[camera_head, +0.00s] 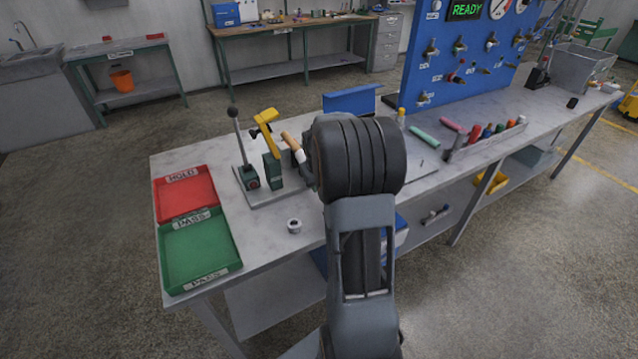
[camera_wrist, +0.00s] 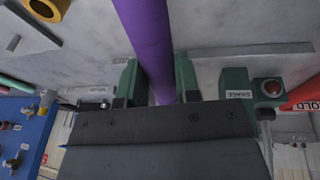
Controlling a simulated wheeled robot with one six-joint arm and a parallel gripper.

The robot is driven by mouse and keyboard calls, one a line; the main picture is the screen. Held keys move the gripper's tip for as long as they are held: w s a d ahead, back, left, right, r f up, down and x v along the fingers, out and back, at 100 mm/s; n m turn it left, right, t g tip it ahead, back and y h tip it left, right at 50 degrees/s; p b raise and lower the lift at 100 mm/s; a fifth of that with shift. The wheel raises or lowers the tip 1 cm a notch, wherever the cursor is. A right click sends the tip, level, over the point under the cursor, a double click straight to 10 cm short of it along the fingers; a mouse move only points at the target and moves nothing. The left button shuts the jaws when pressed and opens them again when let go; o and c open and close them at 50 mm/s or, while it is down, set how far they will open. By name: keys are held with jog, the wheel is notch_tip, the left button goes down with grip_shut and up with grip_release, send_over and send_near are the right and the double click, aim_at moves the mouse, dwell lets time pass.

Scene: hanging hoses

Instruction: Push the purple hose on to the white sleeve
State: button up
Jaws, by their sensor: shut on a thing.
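In the wrist view the purple hose (camera_wrist: 150,40) runs from the top edge down to the middle. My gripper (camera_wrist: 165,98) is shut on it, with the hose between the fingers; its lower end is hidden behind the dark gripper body. In the head view my gripper is mostly hidden behind my wrist, and I cannot make out the purple hose there. A small white piece (camera_head: 300,156) at the end of a tan rod shows just left of my wrist; I cannot tell whether it is the white sleeve. Contact between hose and sleeve is not visible.
A red tray (camera_head: 162,215) and green tray (camera_head: 168,265) are at left. A small ring (camera_head: 294,226) lies in front. A blue board (camera_head: 405,75) stands behind at right.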

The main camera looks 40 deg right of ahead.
jog(key=shift+w+d+r+p, duration=0.2)
jog(key=shift+w+p, duration=0.05)
jog(key=shift+w, duration=0.6)
jog(key=shift+w+d+r+p, duration=0.15)
jog(key=shift+w+p, duration=0.05)
jog(key=shift+w, duration=0.65)
dwell(3.1)
jog(key=o, duration=1.1)
jog(key=shift+f, duration=0.1)
jog(key=v, duration=1.4)
jog(key=shift+f, duration=0.1)
jog(key=s+a+f, duration=0.1)
jog(key=s+a, duration=0.5)
jog(key=a, duration=0.1)
jog(key=s+a+f+n+t+y, duration=0.1)
jog(key=s+a, duration=0.5)
jog(key=a, duration=0.1)
jog(key=s+a+f+n+y+p, duration=0.1)
jog(key=s+a, duration=0.5)
jog(key=a, duration=0.1)
jog(key=shift+a+f, duration=0.15)
jog(key=shift+a, duration=0.05)
